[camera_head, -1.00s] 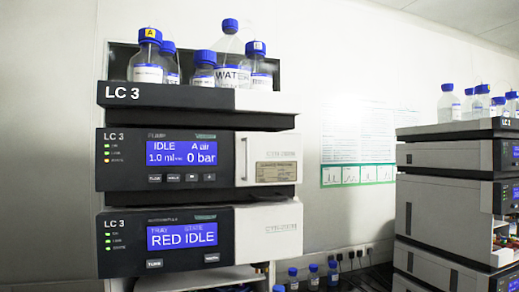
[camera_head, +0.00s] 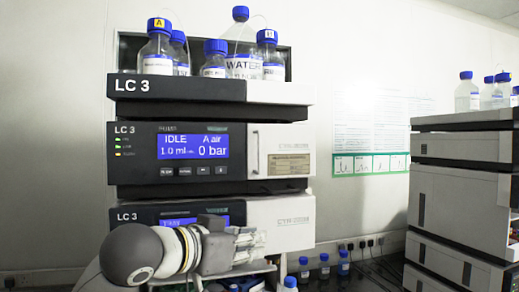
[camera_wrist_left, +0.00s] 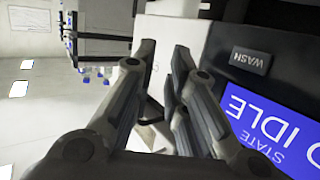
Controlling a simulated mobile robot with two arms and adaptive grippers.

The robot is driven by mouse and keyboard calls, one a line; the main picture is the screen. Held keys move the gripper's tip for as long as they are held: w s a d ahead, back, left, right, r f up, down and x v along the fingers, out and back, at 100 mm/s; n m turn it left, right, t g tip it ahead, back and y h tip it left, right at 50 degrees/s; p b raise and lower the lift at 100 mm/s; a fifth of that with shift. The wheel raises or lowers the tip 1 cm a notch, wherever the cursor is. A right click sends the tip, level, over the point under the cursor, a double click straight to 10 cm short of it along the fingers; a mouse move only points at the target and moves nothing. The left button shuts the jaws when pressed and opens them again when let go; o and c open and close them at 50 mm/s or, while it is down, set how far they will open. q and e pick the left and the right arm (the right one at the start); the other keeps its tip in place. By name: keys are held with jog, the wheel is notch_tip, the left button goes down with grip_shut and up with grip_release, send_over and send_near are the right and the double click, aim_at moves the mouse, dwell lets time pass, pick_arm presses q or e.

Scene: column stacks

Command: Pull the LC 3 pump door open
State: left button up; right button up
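The LC 3 pump module (camera_head: 140,165) is the middle unit of the left stack, with a lit blue display. Its pump door (camera_head: 278,140) is the white panel at its right; it looks closed, flush with the front. A thin vertical handle (camera_head: 254,153) is at the door's left edge. My left gripper (camera_head: 258,243) is below the pump door, in front of the lower unit, which it partly hides. In the left wrist view the left gripper (camera_wrist_left: 165,62) has its fingers apart with nothing between them. My right gripper is not in view.
The lower LC 3 unit (camera_head: 280,222) is close behind my gripper; its WASH button (camera_wrist_left: 251,61) shows in the left wrist view. Bottles (camera_head: 243,62) stand on the top tray (camera_head: 280,93). Another stack (camera_head: 455,200) stands at the right. Small bottles (camera_head: 324,265) stand low between them.

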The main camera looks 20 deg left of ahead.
aim_at(260, 167)
pick_arm(q)
jog(key=s+a+r+t, duration=0.1)
jog(key=s+r, duration=0.1)
jog(key=r, duration=0.4)
jog(key=s+a+r+t+h, duration=0.1)
jog(key=s+r, duration=0.2)
jog(key=r, duration=0.2)
jog(key=s+a+r, duration=0.1)
jog(key=s+r, duration=0.1)
jog(key=r, duration=0.4)
jog(key=p+x, duration=0.2)
jog(key=x, duration=0.3)
jog(key=p+x, duration=0.2)
jog(key=x, duration=0.4)
jog(key=shift+w+a+r, duration=0.15)
jog(key=shift+a+r, duration=0.05)
jog(key=shift+a, duration=0.05)
jog(key=shift+c, duration=0.3)
grip_shut()
jog(key=shift+n+t, duration=0.3)
